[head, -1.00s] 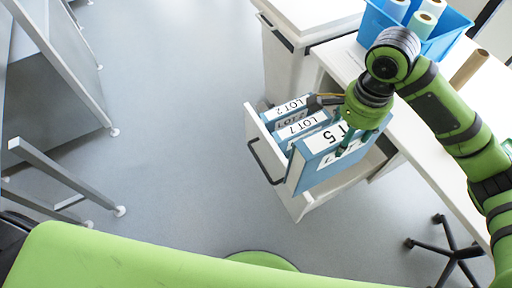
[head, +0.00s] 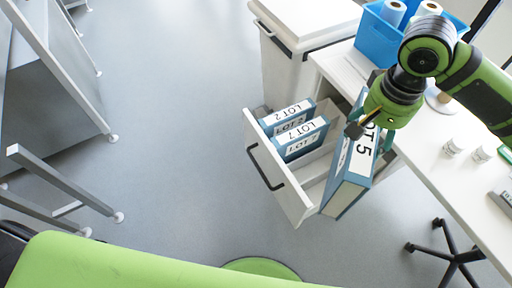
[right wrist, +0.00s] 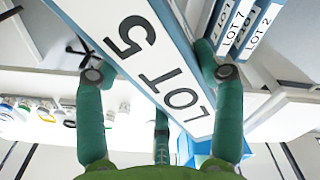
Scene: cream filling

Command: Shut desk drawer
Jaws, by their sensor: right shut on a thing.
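The desk drawer (head: 270,170) is pulled out of the white desk, its dark handle (head: 265,166) facing left. Several blue binders stand inside, with LOT 2 (head: 287,115) and LOT 7 (head: 302,135) labels; they also show in the right wrist view (right wrist: 250,25). In the right wrist view, the LOT 5 binder (right wrist: 150,55) lies between the green fingers (right wrist: 158,74). Whether its lower edge touches the drawer is unclear. My left gripper is out of view.
The white desk top (head: 425,150) carries a blue bin (head: 377,40) with paper rolls and two small white jars (head: 452,148). A white cabinet (head: 285,70) stands behind the drawer. Chair legs (head: 455,250) are at lower right. The floor left of the drawer is clear.

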